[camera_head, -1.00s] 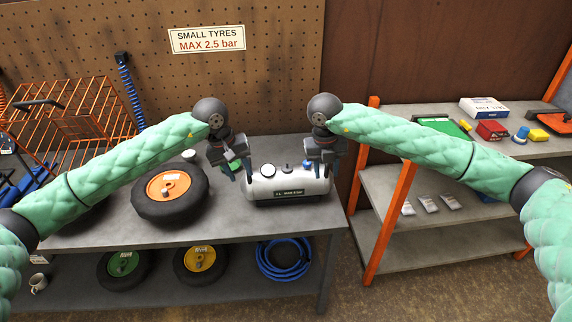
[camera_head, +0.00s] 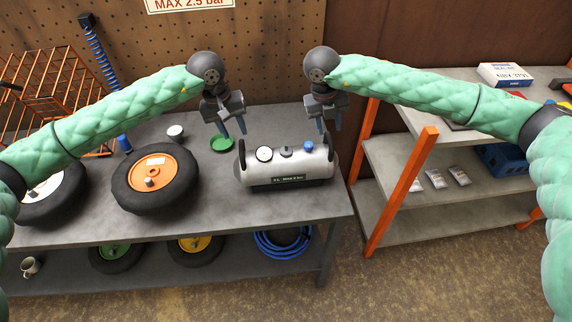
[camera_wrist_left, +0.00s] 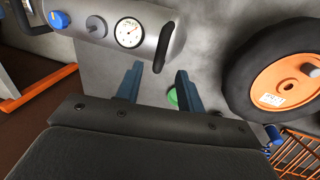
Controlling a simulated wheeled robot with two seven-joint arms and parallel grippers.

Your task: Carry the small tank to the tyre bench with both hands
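The small tank (camera_head: 285,172) is a silver cylinder with a dark label, a gauge, a blue knob and a black handle at each end. It rests upright on the right end of the grey tyre bench (camera_head: 225,219). My left gripper (camera_head: 232,130) is open and empty, behind and above the tank's left end. The left wrist view shows its fingers (camera_wrist_left: 158,82) apart, with the tank (camera_wrist_left: 100,22) and one handle beyond them, clear of the fingers. My right gripper (camera_head: 329,126) is open and empty near the tank's right handle; whether it touches is hard to tell.
A black tyre with an orange hub (camera_head: 155,180) lies left of the tank. A green dish (camera_head: 222,144) and a small cup (camera_head: 175,132) stand behind. An orange-posted shelf (camera_head: 400,190) with boxes stands right, past a gap. A pegboard (camera_head: 270,50) rises behind the bench.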

